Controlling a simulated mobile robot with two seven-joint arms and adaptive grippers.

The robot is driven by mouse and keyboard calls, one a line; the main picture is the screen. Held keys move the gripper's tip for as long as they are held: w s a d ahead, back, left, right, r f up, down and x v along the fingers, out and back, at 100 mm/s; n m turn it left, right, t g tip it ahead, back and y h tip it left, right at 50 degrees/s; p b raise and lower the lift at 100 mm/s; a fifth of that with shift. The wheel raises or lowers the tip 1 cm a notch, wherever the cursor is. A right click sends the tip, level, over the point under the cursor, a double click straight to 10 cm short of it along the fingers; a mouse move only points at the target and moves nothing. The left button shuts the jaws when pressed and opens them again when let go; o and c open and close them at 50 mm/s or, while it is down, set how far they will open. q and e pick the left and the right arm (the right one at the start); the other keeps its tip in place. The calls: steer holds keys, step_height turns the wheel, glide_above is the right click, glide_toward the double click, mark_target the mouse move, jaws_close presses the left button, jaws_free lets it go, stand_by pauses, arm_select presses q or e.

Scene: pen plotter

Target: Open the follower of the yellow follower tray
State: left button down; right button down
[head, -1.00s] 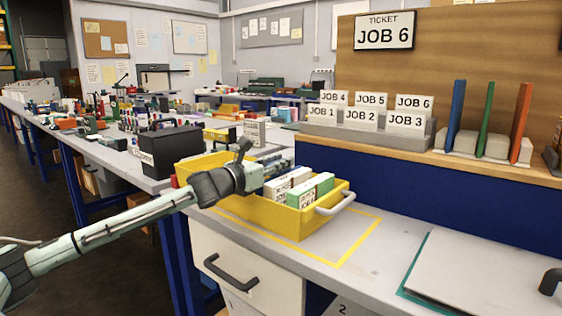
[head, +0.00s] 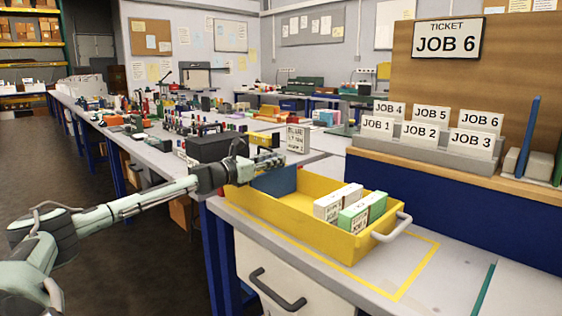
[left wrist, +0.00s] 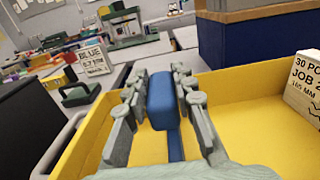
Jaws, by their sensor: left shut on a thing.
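The yellow follower tray (head: 305,228) stands on the bench inside a yellow outline. Its blue follower (head: 275,181) is at the far left end of the tray. A white carton (head: 335,202) and a green-and-white carton (head: 362,212) stand at the tray's right end, with bare yellow floor between them and the follower. My left gripper (head: 243,166) is at the left end of the tray. In the left wrist view its fingers (left wrist: 163,100) are shut on the follower's blue grip (left wrist: 164,98). My right gripper is not in view.
A black box (head: 210,148) stands on the bench just beyond my left gripper. A white drawer with a dark handle (head: 278,290) is under the tray. A job card rack (head: 425,145) sits on the shelf at right. The bench right of the tray is clear.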

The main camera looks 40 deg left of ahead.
arm_select(q)
steer(key=shift+a, duration=0.35)
steer(key=c, duration=1.2)
jaws_free()
steer(key=shift+d, duration=0.1)
steer(key=shift+s+f, duration=0.15)
steer(key=shift+s, duration=0.55)
steer(key=shift+s+a+r, duration=0.1)
steer(key=shift+s+a, duration=0.05)
steer(key=shift+s, duration=1.6)
steer(key=shift+s+a+r, duration=0.1)
steer(key=shift+s, duration=1.7)
steer(key=shift+s+a, duration=0.15)
steer(key=shift+s, duration=1.6)
